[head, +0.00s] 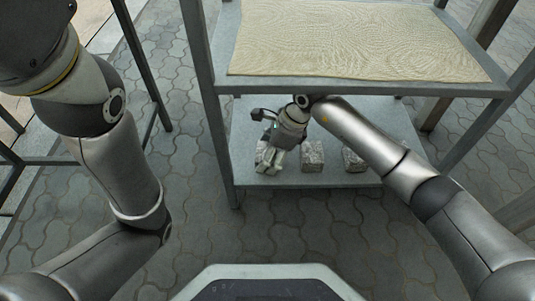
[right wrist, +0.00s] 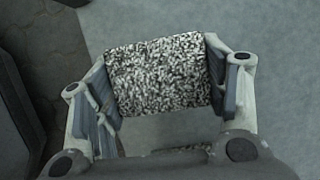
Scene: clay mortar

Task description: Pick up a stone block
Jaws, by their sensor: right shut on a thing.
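My right gripper (head: 268,160) reaches over the lower shelf of a grey metal rack. In the right wrist view its two fingers (right wrist: 165,95) are shut on a speckled black-and-white stone block (right wrist: 157,72), one finger on each side. In the head view the gripper largely hides this block. Whether the block still touches the shelf cannot be told. A second stone block (head: 312,157) sits just right of the gripper, and a third stone block (head: 353,160) sits farther right, by my right forearm. My left arm shows at the left, but its gripper is out of view.
The lower shelf (head: 300,180) holds the blocks. The upper shelf (head: 490,84) lies close above my right arm and carries a beige cloth mat (head: 350,40). A rack post (head: 212,110) stands left of the gripper. Paved floor (head: 290,230) lies open in front.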

